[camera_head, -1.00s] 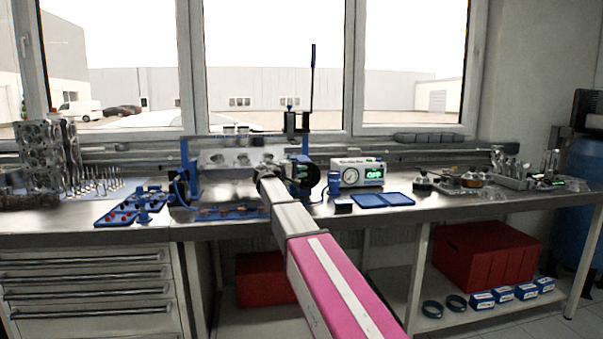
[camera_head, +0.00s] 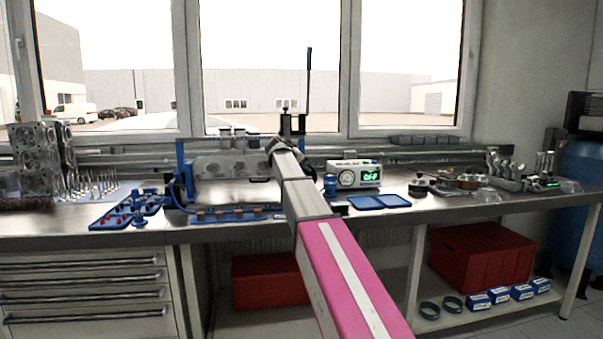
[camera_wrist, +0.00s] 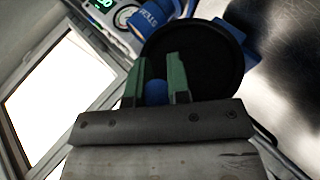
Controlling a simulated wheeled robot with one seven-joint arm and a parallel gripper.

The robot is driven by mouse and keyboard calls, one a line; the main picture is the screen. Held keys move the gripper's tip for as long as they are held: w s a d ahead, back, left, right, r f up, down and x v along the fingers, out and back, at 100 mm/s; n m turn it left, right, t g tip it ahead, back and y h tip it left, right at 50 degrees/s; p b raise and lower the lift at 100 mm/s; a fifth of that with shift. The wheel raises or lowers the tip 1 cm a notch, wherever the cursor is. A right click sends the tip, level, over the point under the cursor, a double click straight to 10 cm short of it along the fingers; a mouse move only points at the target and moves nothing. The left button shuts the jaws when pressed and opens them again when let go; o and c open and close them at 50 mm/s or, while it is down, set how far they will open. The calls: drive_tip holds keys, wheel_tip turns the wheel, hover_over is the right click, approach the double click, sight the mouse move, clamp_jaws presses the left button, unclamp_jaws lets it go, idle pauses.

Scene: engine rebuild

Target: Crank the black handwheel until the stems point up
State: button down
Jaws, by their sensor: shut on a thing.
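The black handwheel (camera_wrist: 205,35) fills the upper middle of the wrist view, on the blue stand. My gripper (camera_wrist: 158,58) is in front of the wheel, its green fingers closed around a blue knob (camera_wrist: 156,92). In the head view my arm's end hides the wheel and the fingers. The grey cylinder head (camera_head: 232,167) hangs in the blue stand (camera_head: 181,165) to the left of my arm. Its long grey side faces me. I cannot make out the stems clearly.
A pressure tester (camera_head: 354,174) with a green display stands right of the stand, beside a blue tray (camera_head: 378,202). A blue rack (camera_head: 128,208) with red parts lies left.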

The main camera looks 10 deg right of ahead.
drive_tip(key=shift+d+m+y, duration=0.3)
drive_tip(key=shift+d+y, duration=0.3)
drive_tip(key=shift+y, duration=0.7)
drive_tip(key=c, duration=1.1)
unclamp_jaws()
drive_tip(key=shift+d, duration=0.1)
drive_tip(key=v, duration=1)
drive_tip(key=shift+r, duration=0.35)
drive_tip(key=shift+s, duration=0.15)
